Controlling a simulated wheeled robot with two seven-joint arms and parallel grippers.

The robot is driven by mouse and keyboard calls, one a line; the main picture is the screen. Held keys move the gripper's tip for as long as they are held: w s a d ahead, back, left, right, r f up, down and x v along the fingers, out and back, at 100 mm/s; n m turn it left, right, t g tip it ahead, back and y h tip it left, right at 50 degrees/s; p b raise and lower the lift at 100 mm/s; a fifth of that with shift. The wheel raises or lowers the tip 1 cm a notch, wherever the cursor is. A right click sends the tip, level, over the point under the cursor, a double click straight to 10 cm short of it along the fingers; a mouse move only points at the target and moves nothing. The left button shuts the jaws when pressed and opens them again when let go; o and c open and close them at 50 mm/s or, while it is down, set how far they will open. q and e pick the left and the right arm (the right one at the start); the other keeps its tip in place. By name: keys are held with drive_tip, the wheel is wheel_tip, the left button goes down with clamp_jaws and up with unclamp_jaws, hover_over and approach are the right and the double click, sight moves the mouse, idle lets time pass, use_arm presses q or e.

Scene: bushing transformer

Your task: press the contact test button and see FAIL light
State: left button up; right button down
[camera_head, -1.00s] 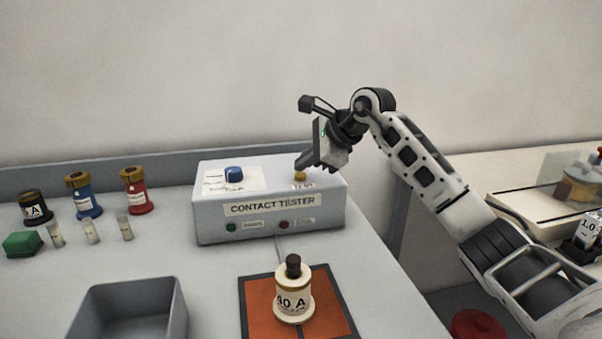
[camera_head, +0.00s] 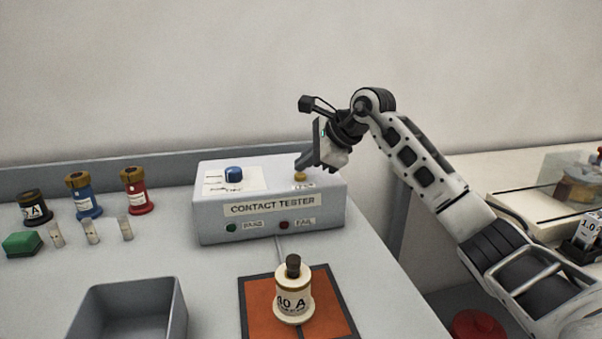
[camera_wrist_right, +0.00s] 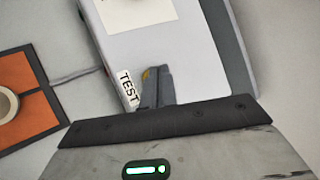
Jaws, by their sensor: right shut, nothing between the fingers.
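The grey contact tester box (camera_head: 268,228) stands at the centre of the table. Its brass test button (camera_head: 300,177) is on the top right, beside a TEST label. My right gripper (camera_head: 299,167) is shut and empty, its tips at the button from above; whether they touch it is hard to tell. In the right wrist view the shut fingers (camera_wrist_right: 156,82) cover most of the button (camera_wrist_right: 147,74), next to the TEST label (camera_wrist_right: 128,88). The FAIL light (camera_head: 284,225) is dark red and the PASS light (camera_head: 231,227) dark green; neither looks clearly lit. My left gripper is out of view.
A cream 40 A bushing (camera_head: 294,300) stands on the orange mat (camera_head: 258,318) in front of the tester. A grey bin (camera_head: 92,305) is at front left. Black (camera_head: 36,209), blue (camera_head: 84,198) and red (camera_head: 138,194) bushings stand at the left, with small fuses nearby.

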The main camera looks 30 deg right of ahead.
sight(305, 175)
drive_tip(key=shift+f, duration=0.1)
idle(0.4)
drive_tip(key=shift+f, duration=0.4)
drive_tip(key=shift+r, duration=0.45)
wheel_tip(305, 175, up, 6)
drive_tip(key=p, duration=0.5)
drive_tip(key=shift+r, duration=0.1)
idle(0.8)
